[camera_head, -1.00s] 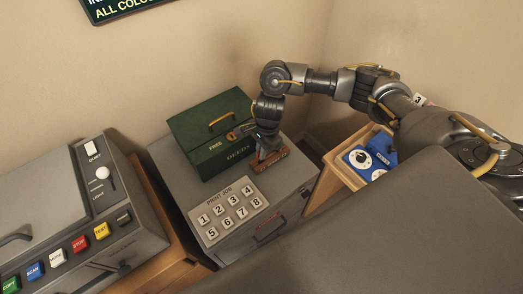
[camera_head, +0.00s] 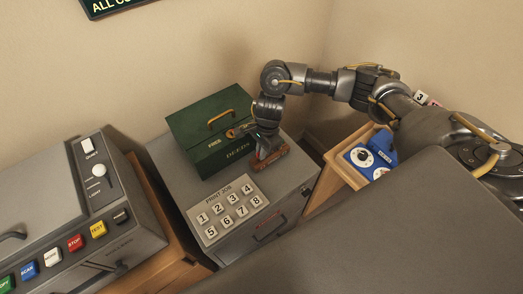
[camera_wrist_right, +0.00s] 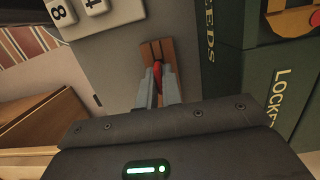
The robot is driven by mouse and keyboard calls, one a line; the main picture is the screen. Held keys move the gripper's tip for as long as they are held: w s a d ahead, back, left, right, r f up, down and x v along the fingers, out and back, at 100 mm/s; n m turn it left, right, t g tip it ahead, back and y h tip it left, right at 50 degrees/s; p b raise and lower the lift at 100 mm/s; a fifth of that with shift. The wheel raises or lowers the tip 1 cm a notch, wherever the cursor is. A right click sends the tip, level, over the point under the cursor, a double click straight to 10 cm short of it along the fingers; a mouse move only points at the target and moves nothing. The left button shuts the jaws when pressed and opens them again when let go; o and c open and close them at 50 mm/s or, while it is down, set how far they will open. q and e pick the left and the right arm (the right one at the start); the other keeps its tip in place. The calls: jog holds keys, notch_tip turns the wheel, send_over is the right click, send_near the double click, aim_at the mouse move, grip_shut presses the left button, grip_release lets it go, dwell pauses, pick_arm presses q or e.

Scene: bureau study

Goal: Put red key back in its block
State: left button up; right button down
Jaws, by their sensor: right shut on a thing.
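My right gripper (camera_head: 262,150) comes down over the reddish-brown wooden block (camera_head: 272,160), which lies on the grey cabinet top beside the green deed box. In the right wrist view the fingers (camera_wrist_right: 158,85) are shut on the red key (camera_wrist_right: 157,70), a narrow red piece between their tips. The wooden block (camera_wrist_right: 150,48), with a dark line along its middle, shows just beyond the tips. The key's lower part is hidden, and I cannot tell whether it sits in the block. My left gripper is out of view.
The green box (camera_head: 213,130) stands close to the left of the gripper. A number-button panel (camera_head: 232,206) lies in front. A grey machine (camera_head: 60,205) with coloured buttons is at left. A blue dial device (camera_head: 366,158) sits in a wooden tray at right.

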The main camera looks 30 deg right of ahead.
jog(key=shift+f, duration=0.2)
jog(key=c, duration=1.5)
grip_release()
notch_tip(320, 180, up, 11)
jog(key=d, duration=0.1)
jog(key=shift+d+f, duration=0.15)
jog(key=shift+d, duration=0.25)
jog(key=shift+w, duration=0.15)
